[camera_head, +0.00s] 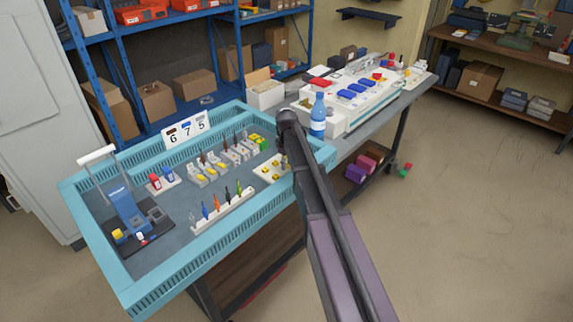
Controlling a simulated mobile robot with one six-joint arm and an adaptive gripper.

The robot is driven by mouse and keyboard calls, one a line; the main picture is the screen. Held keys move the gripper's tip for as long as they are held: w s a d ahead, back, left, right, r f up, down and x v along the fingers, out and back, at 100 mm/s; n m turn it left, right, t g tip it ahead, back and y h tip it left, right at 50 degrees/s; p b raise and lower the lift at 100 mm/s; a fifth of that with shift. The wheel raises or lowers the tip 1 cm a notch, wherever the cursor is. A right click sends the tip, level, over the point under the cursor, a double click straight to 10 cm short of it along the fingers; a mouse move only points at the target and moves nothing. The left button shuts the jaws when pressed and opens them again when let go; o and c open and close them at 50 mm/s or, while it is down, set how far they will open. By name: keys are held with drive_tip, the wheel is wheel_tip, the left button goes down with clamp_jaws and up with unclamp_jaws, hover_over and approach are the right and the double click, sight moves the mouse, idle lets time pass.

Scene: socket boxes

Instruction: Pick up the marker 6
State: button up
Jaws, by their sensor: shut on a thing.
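A white sign (186,131) with the numbers 6, 7 and 5 stands at the back rim of the blue crate (240,197). A small coloured mark goes with each number; the one by 6 looks dark or brown. A white rack (222,211) near the crate's front wall holds several upright markers, including a blue one, an orange one (217,202) and a green one (239,188). I cannot tell which is marker 6. My arm reaches over the crate's right part. My gripper is hidden behind the arm, so whatever it holds does not show.
Inside the crate are a blue device (126,208) at left, red-topped parts (161,180) and rows of socket blocks (208,172). A blue bottle (318,116) stands right of my arm, near a white tray (345,105). Blue shelving with boxes stands behind.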

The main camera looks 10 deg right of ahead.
wheel_tip(320, 180, up, 8)
drive_tip(key=p, duration=0.7)
drive_tip(key=shift+r+p, duration=0.15)
drive_tip(key=shift+p, duration=0.15)
idle(0.4)
wheel_tip(320, 180, up, 13)
drive_tip(key=p, duration=1.3)
